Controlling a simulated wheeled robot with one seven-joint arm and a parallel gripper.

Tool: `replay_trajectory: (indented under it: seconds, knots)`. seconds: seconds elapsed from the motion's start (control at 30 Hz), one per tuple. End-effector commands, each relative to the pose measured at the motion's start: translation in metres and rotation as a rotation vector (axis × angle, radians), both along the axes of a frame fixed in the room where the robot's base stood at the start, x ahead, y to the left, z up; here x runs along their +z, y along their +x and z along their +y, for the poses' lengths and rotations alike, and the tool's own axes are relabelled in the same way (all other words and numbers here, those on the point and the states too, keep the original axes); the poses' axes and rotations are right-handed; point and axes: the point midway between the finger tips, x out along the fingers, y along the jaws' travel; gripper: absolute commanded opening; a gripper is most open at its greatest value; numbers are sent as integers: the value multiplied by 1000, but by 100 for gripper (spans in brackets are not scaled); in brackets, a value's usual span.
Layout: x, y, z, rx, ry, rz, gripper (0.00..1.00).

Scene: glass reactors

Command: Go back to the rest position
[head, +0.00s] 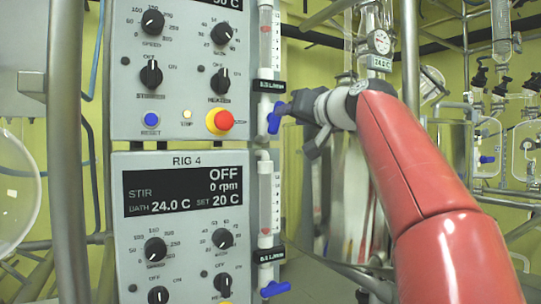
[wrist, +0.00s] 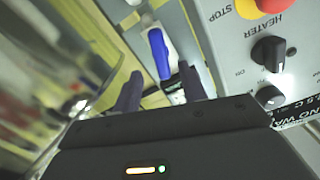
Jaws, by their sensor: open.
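My gripper (head: 296,128) is at the end of my red arm, just right of the upper panel's flow meter. In the wrist view its two dark fingers (wrist: 160,76) stand apart with nothing clamped between them. A blue valve handle (head: 274,118) is just left of the fingers in the head view. In the wrist view the blue handle (wrist: 158,52) appears in line with the gap between the fingers, with space on both sides. How far it is beyond the fingertips is hard to tell.
The grey upper panel (head: 130,100) has knobs and a red stop button (head: 222,121). The RIG 4 panel (head: 140,222) is below, with a lower blue valve (head: 275,289). A shiny metal vessel (head: 345,200) is behind my gripper. A round glass vessel (head: 15,190) is at far left.

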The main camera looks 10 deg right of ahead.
Motion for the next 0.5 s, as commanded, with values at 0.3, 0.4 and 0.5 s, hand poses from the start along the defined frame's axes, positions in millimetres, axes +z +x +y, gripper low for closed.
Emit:
replay_trajectory:
  seconds: [0.3, 0.4, 0.5]
  knots:
    - [-38, -16, 18, -14, -33, 135, 42]
    - [-80, -37, 30, -32, -69, 258, 42]
    - [-129, -66, 38, -51, -112, 384, 42]
